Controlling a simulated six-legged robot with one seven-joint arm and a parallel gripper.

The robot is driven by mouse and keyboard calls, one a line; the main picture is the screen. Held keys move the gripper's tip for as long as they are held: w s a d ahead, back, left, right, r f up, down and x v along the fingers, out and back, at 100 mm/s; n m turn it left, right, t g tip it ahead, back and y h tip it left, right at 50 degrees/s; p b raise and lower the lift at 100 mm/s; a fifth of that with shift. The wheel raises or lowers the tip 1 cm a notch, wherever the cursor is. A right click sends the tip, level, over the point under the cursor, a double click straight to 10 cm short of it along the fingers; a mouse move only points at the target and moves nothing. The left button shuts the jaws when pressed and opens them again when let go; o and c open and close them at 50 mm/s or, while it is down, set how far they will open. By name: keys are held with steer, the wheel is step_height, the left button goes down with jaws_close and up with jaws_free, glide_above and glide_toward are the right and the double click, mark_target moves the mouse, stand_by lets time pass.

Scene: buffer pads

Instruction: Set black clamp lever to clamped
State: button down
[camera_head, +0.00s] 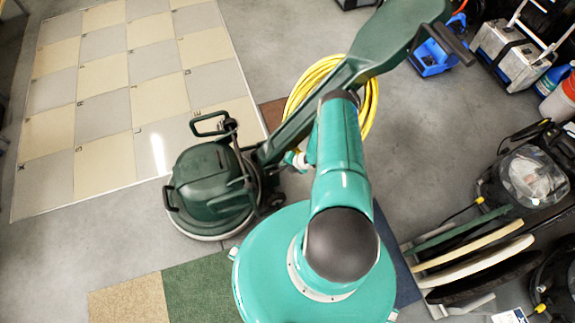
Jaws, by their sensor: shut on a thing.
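The green floor buffer (205,185) stands at the left of centre, its dark green handle column (385,50) rising to the upper right. My teal arm crosses in front of this column. My gripper (287,162) is at the low end of the column, close to the buffer's body, and is mostly hidden by my own arm. It is shut on a small dark part there, which looks like the black clamp lever. The lever cannot be seen clearly, and its position cannot be told.
A coiled yellow cable (370,103) hangs by the column. Round pads (470,262) stand in a rack at the lower right, near a clear-domed machine (535,175). A checkered floor panel (105,100) lies at the left. Grey floor is open at upper centre.

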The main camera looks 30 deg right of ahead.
mark_target(280, 169)
steer(key=shift+w+a+r+n+g+h, duration=0.2)
steer(key=shift+a+r+h, duration=0.15)
steer(key=shift+a+h, duration=0.25)
steer(key=shift+w+a+r+n+g+h, duration=0.2)
steer(key=shift+a+r+h, duration=0.25)
steer(key=shift+h, duration=0.3)
steer(key=shift+w+a+r+n+g+h, duration=0.1)
steer(key=shift+a+r+n+h, duration=0.15)
steer(key=shift+a+h, duration=0.4)
steer(key=shift+w+a+r+n+g+h, duration=0.1)
steer(key=shift+w+a+g+h, duration=0.05)
steer(key=shift+a+h, duration=0.45)
steer(key=shift+w+a+r+n+g+h, duration=0.1)
steer(key=shift+a+n+g+h, duration=0.1)
steer(key=shift+a+h, duration=0.35)
steer(key=shift+w+a+r+n+g+h, duration=0.15)
steer(key=shift+a+h, duration=0.2)
steer(key=shift+h, duration=0.4)
steer(key=shift+a, duration=0.1)
steer(key=c, duration=1.3)
jaws_free()
steer(key=shift+f, duration=0.1)
steer(key=shift+c, duration=0.2)
steer(key=shift+o, duration=0.2)
steer(key=v, duration=1.4)
steer(key=shift+w+a, duration=0.1)
steer(key=shift+a, duration=0.05)
